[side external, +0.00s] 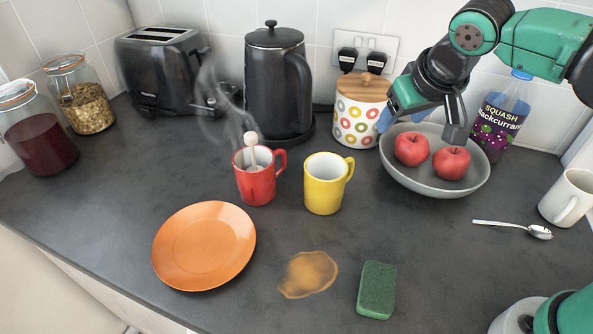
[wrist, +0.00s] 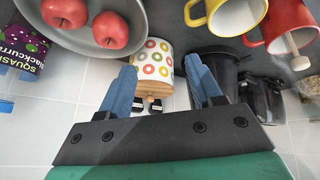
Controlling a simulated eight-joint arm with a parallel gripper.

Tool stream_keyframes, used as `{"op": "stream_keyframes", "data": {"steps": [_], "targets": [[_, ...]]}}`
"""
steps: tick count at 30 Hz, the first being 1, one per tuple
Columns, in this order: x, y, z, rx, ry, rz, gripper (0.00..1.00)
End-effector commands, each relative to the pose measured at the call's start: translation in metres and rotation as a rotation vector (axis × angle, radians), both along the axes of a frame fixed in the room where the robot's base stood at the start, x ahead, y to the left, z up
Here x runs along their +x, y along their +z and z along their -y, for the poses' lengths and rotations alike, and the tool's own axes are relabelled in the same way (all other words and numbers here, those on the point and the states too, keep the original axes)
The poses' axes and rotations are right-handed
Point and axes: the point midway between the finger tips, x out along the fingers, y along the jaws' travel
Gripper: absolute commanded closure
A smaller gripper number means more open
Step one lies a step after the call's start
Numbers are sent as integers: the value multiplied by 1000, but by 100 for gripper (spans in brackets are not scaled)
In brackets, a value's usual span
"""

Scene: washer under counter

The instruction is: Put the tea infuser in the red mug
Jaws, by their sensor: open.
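The tea infuser (side external: 251,141) stands in the red mug (side external: 257,186), its pale handle with a round knob sticking up above the rim. Its lower end is hidden inside the mug. Wisps of steam show above the mug. In the wrist view, the infuser (wrist: 293,45) and red mug (wrist: 284,18) are at the top right. My gripper (side external: 401,117) is above the back of the counter, between the patterned canister and the fruit bowl, well to the right of the mug. Its blue fingers (wrist: 160,70) are apart with nothing between them.
A yellow mug (side external: 324,186) stands just right of the red mug. A black kettle (side external: 274,80), patterned canister (side external: 358,118) and bowl (side external: 420,187) with two apples are behind. An orange plate (side external: 203,246), brown spill (side external: 308,273) and green sponge (side external: 376,290) lie in front.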

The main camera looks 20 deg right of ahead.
Motion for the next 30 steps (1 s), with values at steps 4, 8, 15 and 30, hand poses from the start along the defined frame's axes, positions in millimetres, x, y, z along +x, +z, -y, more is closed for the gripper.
{"op": "stream_keyframes", "data": {"steps": [4, 8, 15, 30], "targets": [[-32, -13, 27, 76, 73, 38, 41], [-46, -22, 36, 106, 116, 84, 41], [-52, -26, 39, 115, 139, 113, 41], [-52, -26, 39, 115, 140, 111, 41]]}}
